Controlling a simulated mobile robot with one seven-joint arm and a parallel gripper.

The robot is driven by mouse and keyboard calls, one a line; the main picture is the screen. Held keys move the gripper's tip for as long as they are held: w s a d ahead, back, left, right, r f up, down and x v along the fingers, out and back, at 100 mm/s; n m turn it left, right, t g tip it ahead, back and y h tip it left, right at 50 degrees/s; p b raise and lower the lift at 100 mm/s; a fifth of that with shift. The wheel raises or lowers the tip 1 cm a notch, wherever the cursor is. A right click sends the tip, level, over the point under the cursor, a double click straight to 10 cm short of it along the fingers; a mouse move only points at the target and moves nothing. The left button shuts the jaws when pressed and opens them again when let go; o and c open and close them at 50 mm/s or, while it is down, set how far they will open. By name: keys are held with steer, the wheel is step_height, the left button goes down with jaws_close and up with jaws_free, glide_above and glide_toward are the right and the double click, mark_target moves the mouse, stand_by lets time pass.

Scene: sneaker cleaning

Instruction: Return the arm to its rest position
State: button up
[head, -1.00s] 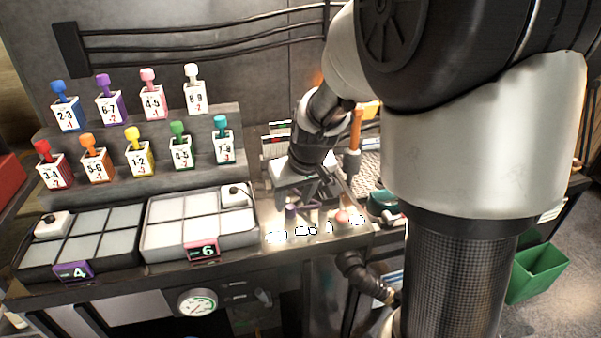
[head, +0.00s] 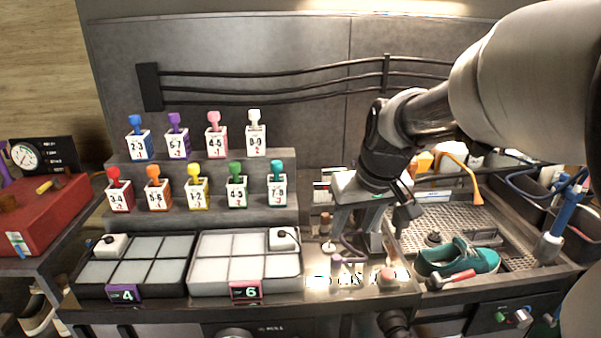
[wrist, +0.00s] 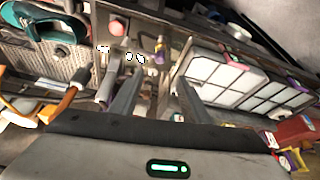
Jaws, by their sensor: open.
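My gripper (head: 358,232) is open and empty in the head view. It points down above the small control panel (head: 318,290) between the trays and the sink. In the wrist view the two grey fingers of my gripper (wrist: 152,100) stand apart with nothing between them. My arm reaches in from the right side of the head view, and its upper links hide part of the wall and the right end of the bench.
A teal sneaker (head: 458,260) lies on the perforated sink grid (head: 450,218) with a red-handled brush before it. Two sectioned trays, marked 4 (head: 140,262) and 6 (head: 245,264), lie left. Numbered bottles stand on a stepped rack (head: 215,200). A red box (head: 45,222) stands far left.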

steer(key=s+r+m+p, duration=0.1)
steer(key=s+r+p, duration=0.2)
steer(key=s, duration=0.6)
steer(key=s+a+r+t+p, duration=0.1)
steer(key=s+r+p, duration=0.3)
steer(key=s+r, duration=0.3)
steer(key=shift+s+r+m+h+p, duration=0.3)
steer(key=shift+s+r+m, duration=0.1)
steer(key=shift+s, duration=0.75)
